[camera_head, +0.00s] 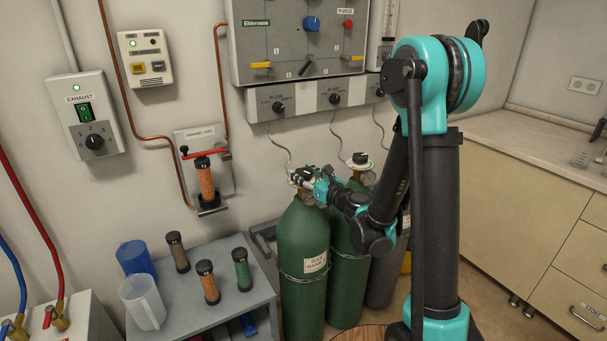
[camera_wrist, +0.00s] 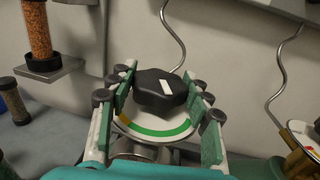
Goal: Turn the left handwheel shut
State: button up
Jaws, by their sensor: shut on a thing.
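The left handwheel (camera_wrist: 160,88) is a black lobed knob with a white mark on its top, seen in the wrist view. Below it is a dial plate (camera_wrist: 157,131) with a green band and a short orange end at the left. My gripper (camera_wrist: 161,95) is shut on the handwheel, with its green-padded fingers on both sides of it. In the head view my gripper (camera_head: 314,186) is at the top of the left green cylinder (camera_head: 302,245) and hides most of the handwheel there.
A second green cylinder (camera_head: 346,268) with its own valve (camera_head: 360,161) stands close at the right. A grey cart (camera_head: 190,310) with jugs and filter tubes is at the left. A control panel (camera_head: 300,40) is on the wall above. Thin grey tubes run down the wall behind the valves.

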jog(key=m+t+h, duration=0.1)
jog(key=m+h, duration=0.1)
jog(key=h, duration=0.1)
jog(key=m+t+h, duration=0.2)
jog(key=shift+s+a+t+h, duration=0.1)
jog(key=shift+a+t+h, duration=0.1)
jog(key=shift+t+h, duration=0.15)
jog(key=m+h, duration=0.3)
jog(key=h, duration=0.1)
jog(key=m+h, duration=0.2)
jog(key=h, duration=0.2)
jog(key=shift+m+t+h, duration=0.25)
jog(key=shift+m+t, duration=0.1)
jog(key=shift+m, duration=0.05)
jog(key=m+g+h, duration=0.1)
jog(key=m+h, duration=0.1)
jog(key=h, duration=0.2)
jog(key=m+g+h, duration=0.1)
jog(key=m+h, duration=0.2)
jog(key=shift+g+h, duration=0.4)
jog(key=shift+d+m+g+h, duration=0.1)
jog(key=shift+m+g+h, duration=2)
jog(key=shift+h, duration=0.1)
jog(key=o, duration=1.2)
jog(key=shift+d, duration=0.1)
